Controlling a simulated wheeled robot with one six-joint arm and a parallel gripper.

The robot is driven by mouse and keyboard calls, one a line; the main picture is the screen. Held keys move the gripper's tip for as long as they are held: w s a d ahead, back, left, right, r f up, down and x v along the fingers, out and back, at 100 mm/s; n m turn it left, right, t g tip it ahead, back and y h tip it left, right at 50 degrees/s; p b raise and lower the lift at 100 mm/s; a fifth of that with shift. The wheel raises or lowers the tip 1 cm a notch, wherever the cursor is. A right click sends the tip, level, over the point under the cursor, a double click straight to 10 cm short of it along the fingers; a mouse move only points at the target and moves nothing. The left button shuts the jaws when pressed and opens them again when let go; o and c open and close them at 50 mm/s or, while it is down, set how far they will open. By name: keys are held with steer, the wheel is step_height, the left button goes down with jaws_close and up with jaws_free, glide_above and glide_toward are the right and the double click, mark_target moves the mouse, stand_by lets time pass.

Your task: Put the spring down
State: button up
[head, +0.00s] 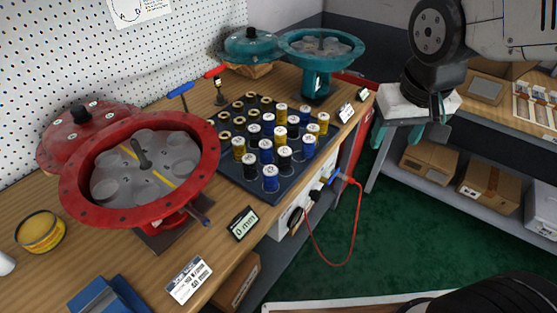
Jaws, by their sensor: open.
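My gripper (408,138) is at the upper right, pointing down, with its teal fingers spread wide and nothing seen between them. It is past the bench's right edge, over the gap by the shelves. Blue, yellow and black springs with white tops, such as a blue spring (271,178), stand upright in a dark tray (235,182) on the bench.
An open teal housing (318,82) and its lid (250,46) stand at the back. Screwdrivers (180,92) stand left of the tray. A small display (242,224) and a label card (188,281) are at the front edge. A red cable (320,255) hangs below.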

steer(key=w+a+f+n+t, duration=0.1)
steer(key=w+a+f, duration=0.6)
steer(key=w+a, duration=0.25)
steer(key=n+y, duration=0.1)
steer(key=y, duration=0.1)
glide_above(285, 153)
steer(key=s+d, duration=0.1)
steer(key=s, duration=0.1)
steer(key=shift+t, duration=0.3)
step_height(285, 153, down, 5)
steer(key=shift+d+f, duration=0.15)
steer(key=x, duration=0.2)
steer(key=shift+w+f, duration=0.2)
steer(key=shift+a+x, duration=0.15)
steer(key=shift+x, duration=1.25)
steer(key=shift+a+x, duration=0.1)
steer(key=shift+x, duration=1.25)
steer(key=shift+s, duration=0.1)
steer(key=c, duration=1.2)
